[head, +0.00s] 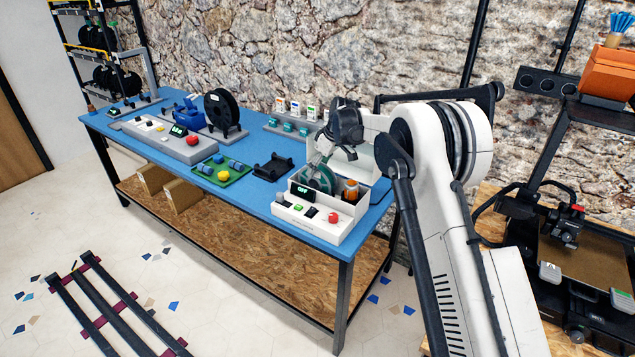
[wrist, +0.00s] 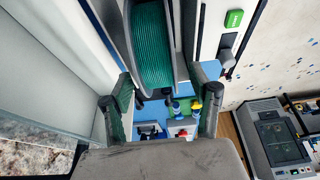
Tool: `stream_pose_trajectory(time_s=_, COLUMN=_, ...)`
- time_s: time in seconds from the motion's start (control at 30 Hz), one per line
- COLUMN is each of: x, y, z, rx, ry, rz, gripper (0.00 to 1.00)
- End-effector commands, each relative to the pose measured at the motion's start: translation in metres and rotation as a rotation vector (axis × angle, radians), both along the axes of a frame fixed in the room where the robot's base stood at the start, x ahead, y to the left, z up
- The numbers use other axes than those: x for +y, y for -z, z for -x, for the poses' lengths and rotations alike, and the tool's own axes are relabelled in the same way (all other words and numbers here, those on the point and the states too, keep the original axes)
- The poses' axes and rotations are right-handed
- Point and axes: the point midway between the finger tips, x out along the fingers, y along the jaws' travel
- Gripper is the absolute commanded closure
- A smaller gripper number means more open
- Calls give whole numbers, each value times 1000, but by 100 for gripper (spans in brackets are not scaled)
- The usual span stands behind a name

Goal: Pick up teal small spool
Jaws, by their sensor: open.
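The teal small spool (head: 317,180) stands on edge in a white open-topped box (head: 344,207) at the right end of the blue workbench. In the wrist view the teal spool (wrist: 152,45), with a dark rim, fills the top middle. My gripper (head: 321,158) is above the box, pointing down at the spool. In the wrist view my gripper (wrist: 163,100) is open, its two dark fingers spread on either side with nothing held between them. The spool lies ahead of the gap. Whether the fingers touch it I cannot tell.
An orange-topped item (head: 350,189) sits beside the spool in the box. The box front has a panel with a red button (head: 333,217). A black cradle (head: 273,166), a green tray (head: 222,173) and a black spool (head: 222,112) stand further left on the bench.

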Motion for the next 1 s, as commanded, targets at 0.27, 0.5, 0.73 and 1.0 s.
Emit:
stream_pose_trajectory(time_s=0.27, x=10, y=35, z=-8, rx=0, ry=-1, rz=0, gripper=43)
stream_pose_trajectory(time_s=0.5, x=13, y=42, z=-9, rx=0, ry=-1, rz=0, gripper=43)
stream_pose_trajectory(time_s=0.73, x=13, y=42, z=-9, rx=0, ry=0, rz=0, gripper=66)
stream_pose_trajectory(time_s=1.0, x=13, y=42, z=-9, rx=0, ry=0, rz=0, gripper=100)
